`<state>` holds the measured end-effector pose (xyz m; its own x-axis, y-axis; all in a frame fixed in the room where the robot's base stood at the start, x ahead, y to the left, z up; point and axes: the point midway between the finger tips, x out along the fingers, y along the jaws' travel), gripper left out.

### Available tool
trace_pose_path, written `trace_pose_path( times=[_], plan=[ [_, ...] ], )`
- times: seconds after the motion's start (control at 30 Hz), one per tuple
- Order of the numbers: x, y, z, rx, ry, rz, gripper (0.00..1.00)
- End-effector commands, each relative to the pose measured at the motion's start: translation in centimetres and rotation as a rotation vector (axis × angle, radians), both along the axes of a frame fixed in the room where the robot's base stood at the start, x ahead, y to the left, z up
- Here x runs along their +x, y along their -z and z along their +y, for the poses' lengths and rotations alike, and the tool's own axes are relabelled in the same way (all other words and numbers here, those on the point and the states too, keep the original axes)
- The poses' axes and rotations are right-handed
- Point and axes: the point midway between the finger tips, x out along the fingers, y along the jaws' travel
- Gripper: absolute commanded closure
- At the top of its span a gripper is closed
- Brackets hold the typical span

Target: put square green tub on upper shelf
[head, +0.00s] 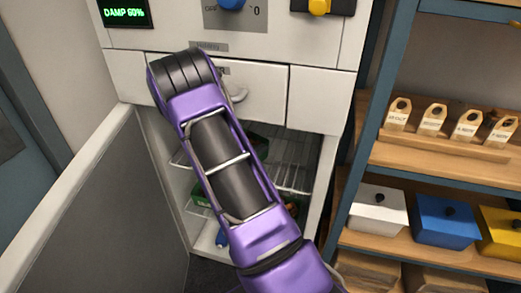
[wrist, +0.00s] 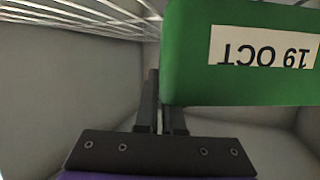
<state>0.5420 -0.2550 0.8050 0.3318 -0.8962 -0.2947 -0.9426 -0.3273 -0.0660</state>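In the wrist view a square green tub (wrist: 190,65) with a white label reading "19 OCT" fills the upper right; the label appears upside down. My gripper (wrist: 160,100) is at the tub's left edge, its dark fingers close together on either side of the side wall. The tub hides the tip of one finger. In the head view my arm reaches to the open cabinet and hides my gripper. Green shows on the lower wire shelf (head: 203,196), left of my arm; I cannot tell if it is this tub. The upper wire shelf (head: 290,177) is partly hidden.
The cabinet door (head: 95,205) stands open at left. Dark green shows behind my arm near the upper shelf. A small blue item (head: 222,238) lies low inside. At right, a rack holds white (head: 377,212), blue (head: 446,225) and yellow boxes.

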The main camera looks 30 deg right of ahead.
Motion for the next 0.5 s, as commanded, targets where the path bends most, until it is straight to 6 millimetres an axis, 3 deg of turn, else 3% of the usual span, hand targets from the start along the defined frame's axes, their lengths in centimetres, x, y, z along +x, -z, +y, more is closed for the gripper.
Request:
trace_pose_path(
  times=[0.1, 0.2, 0.3, 0.5],
  plan=[
    [0.02, 0.27, -0.04, -0.001, 0.001, -0.002, 1.00],
    [-0.01, 0.23, -0.01, 0.000, 0.000, 0.000, 0.79],
    [-0.01, 0.23, -0.01, 0.000, 0.000, 0.000, 0.65],
    [-0.02, 0.23, -0.01, 0.000, 0.000, 0.000, 0.65]
  ],
)
